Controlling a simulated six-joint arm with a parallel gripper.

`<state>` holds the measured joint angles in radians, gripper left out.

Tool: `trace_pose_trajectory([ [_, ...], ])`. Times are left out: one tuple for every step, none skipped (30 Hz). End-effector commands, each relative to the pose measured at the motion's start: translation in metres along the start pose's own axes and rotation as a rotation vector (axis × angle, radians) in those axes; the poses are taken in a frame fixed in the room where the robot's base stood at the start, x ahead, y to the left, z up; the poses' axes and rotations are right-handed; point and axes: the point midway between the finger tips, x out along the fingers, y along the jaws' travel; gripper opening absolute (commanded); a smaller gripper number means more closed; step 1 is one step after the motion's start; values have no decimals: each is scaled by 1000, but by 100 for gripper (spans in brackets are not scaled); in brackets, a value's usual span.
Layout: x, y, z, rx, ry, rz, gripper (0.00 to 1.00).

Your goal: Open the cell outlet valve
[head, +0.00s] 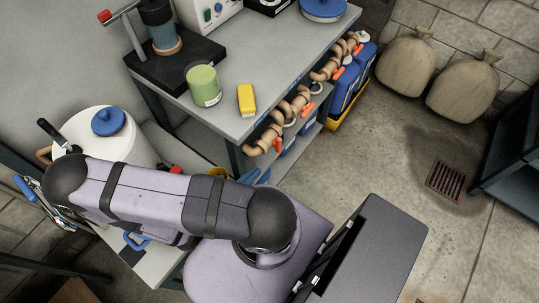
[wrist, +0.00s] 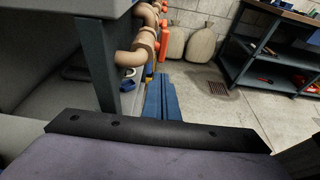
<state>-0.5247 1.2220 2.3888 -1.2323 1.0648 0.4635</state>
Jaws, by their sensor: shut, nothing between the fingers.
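A row of tan pipes (head: 262,143) with orange lever handles (head: 278,145) and small pale round fittings runs along the right side of the grey bench. Which handle belongs to the cell outlet valve I cannot tell; the labels are too small to read. In the wrist view the near pipe (wrist: 138,54) and an orange handle (wrist: 164,42) show ahead, above my gripper. My gripper (wrist: 160,82) shows there as two blue fingers side by side, shut and empty, apart from the pipes. In the head view my arm hides most of my gripper.
The bench (head: 240,125) holds a green tin (head: 203,85) and a yellow block (head: 246,100). A bench leg (wrist: 98,65) stands close on the left. A dark box (head: 370,255) is at the front. Sacks (head: 405,65) lie by the wall; the floor around the drain (head: 446,181) is clear.

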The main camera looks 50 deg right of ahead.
Motion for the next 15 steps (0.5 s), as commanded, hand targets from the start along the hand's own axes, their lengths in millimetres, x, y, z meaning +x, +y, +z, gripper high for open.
trace_pose_trajectory([
  [8,-2,2,-1,-3,-7,0],
  [11,-2,2,-1,-4,-7,0],
  [17,-2,2,-2,-4,-8,0],
  [20,-2,2,-2,-3,-7,0],
  [24,-2,2,-2,-2,-7,0],
  [29,-2,2,-1,-2,-7,0],
  [33,-2,2,-1,-3,-7,0],
  [36,-2,2,-1,-2,-7,0],
  [41,-2,2,-1,-3,-7,0],
  [44,-2,2,0,-3,-7,0],
  [48,-2,2,0,-1,-7,0],
  [52,-2,1,0,-1,-7,0],
  [55,-2,3,0,-1,-6,0],
  [58,-2,4,0,-1,-6,0],
  [61,-2,6,1,-2,-7,0],
])
